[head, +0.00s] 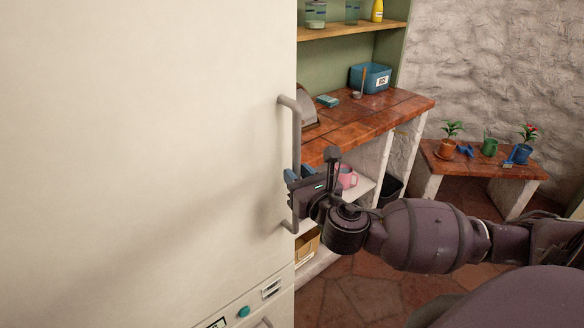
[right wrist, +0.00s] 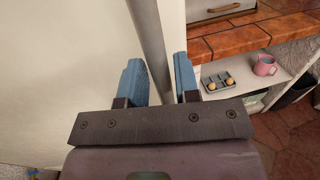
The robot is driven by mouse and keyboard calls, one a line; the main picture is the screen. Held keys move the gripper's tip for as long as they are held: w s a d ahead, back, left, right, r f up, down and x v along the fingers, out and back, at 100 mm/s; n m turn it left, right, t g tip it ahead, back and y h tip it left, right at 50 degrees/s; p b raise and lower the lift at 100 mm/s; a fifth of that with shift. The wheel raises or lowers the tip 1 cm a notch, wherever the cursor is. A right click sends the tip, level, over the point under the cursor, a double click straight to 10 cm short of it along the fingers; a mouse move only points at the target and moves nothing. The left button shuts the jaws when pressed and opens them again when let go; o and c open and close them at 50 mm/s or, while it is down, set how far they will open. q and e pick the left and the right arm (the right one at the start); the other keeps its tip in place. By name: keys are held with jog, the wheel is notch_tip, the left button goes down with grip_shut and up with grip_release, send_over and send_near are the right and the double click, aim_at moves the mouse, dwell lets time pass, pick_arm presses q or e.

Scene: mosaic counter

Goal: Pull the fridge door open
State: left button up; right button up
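The fridge door (head: 140,130) is a large cream panel filling the left of the head view; it looks shut. Its grey vertical handle (head: 297,128) is a bar near the door's right edge, and it also shows in the right wrist view (right wrist: 149,35). My right gripper (head: 299,174) is at the lower part of the handle. My left gripper is not in view.
A tiled counter (head: 400,104) with a blue bin (head: 370,77) stands right of the fridge. A pink mug (head: 347,177) sits on the shelf below. A low table (head: 480,168) with potted plants is at the right. Floor shows between them and the fridge.

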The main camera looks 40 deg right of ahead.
jog(key=w, duration=0.3)
jog(key=shift+d, duration=0.2)
grip_shut()
